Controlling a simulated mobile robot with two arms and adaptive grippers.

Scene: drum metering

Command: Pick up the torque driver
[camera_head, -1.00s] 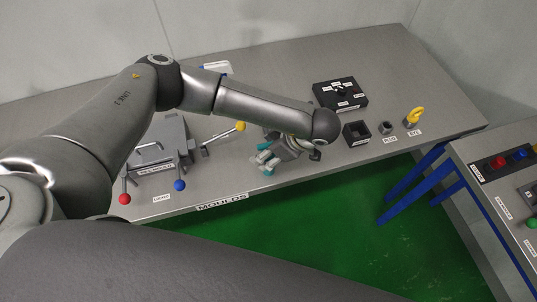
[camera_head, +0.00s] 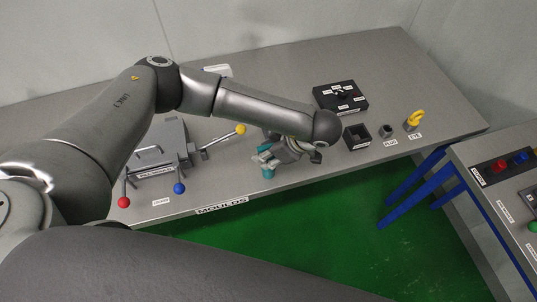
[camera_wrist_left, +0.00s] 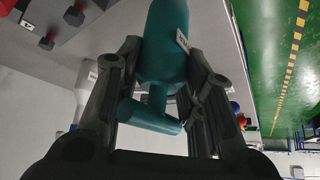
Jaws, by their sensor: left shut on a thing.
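The torque driver is teal. In the left wrist view the driver (camera_wrist_left: 166,40) lies between the two dark fingers of my left gripper (camera_wrist_left: 163,75), with a short crosspiece at its lower end and a small white label on its side. In the head view my left gripper (camera_head: 280,155) is over the front edge of the steel table, shut on the driver, whose teal end (camera_head: 268,173) shows below the fingers. My right gripper is not in view.
A grey mould (camera_head: 160,148) with red, blue and yellow knobbed levers stands left. A black block (camera_head: 341,95), an open black box (camera_head: 357,136), a plug (camera_head: 386,131) and a yellow eye (camera_head: 413,119) stand right. A second table with a button box (camera_head: 503,166) is far right.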

